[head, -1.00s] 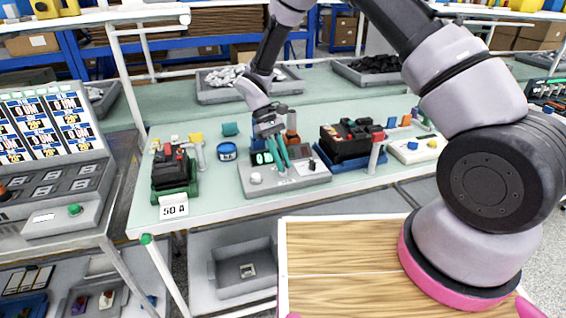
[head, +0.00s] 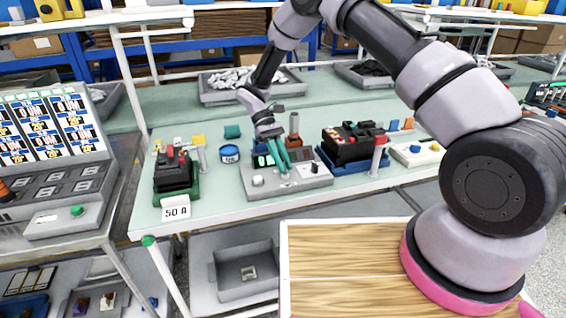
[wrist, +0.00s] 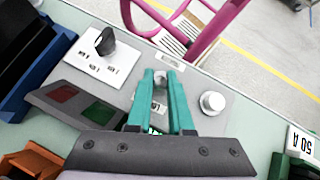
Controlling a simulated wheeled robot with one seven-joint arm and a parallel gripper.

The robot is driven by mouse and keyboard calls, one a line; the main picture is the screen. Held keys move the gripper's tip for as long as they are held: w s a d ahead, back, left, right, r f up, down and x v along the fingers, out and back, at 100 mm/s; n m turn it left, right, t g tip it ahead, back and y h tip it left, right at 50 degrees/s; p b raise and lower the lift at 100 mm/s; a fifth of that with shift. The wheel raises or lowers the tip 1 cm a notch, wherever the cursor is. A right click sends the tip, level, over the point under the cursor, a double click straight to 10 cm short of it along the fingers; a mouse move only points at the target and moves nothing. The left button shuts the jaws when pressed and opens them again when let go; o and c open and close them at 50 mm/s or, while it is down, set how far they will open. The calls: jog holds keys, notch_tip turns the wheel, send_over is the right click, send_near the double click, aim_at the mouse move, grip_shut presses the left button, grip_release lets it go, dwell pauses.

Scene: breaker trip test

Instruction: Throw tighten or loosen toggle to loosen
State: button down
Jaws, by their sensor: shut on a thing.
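The tester box (head: 262,190) is grey and stands on the pale green bench. My gripper (head: 284,168) reaches down onto its top with teal fingers. In the wrist view, my gripper (wrist: 167,76) is shut on the small silver toggle (wrist: 160,80), which the fingers mostly hide. I cannot tell which way the toggle leans. A small label (wrist: 158,108) by the fingers is partly covered and unreadable. A black rotary knob (wrist: 105,41) on a white plate sits to the left, and a silver round button (wrist: 212,102) to the right.
Red and green display windows (wrist: 100,113) lie left of the fingers. A black breaker in a green holder (head: 174,172) with a 50 A card (head: 176,212) stands left, another black breaker (head: 352,140) right. A blue tape roll (head: 229,153) is close by.

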jog(key=c, duration=0.8)
grip_release()
jog(key=v, duration=1)
jog(key=shift+w+a+r, duration=0.2)
jog(key=shift+w+r, duration=0.05)
jog(key=s+d+r+m+t+y, duration=0.25)
jog(key=d+r, duration=0.55)
jog(key=r, duration=0.4)
jog(key=s+d+r+m+t+y, duration=0.1)
jog(key=d+r+m+t+y, duration=0.15)
jog(key=d+r, duration=0.75)
jog(key=s+d+r+m+t, duration=0.2)
jog(key=s+d+r+t, duration=0.1)
jog(key=s, duration=0.3)
jog(key=s+d+r+m+t+y, duration=0.1)
jog(key=s+d+r+m+t, duration=0.2)
jog(key=s, duration=0.3)
jog(key=s+d+r+m+t+y, duration=0.1)
jog(key=s+d+r+m+t, duration=0.1)
jog(key=s+d+r+t, duration=0.2)
jog(key=shift+s+d+r, duration=0.15)
jog(key=shift+s, duration=0.85)
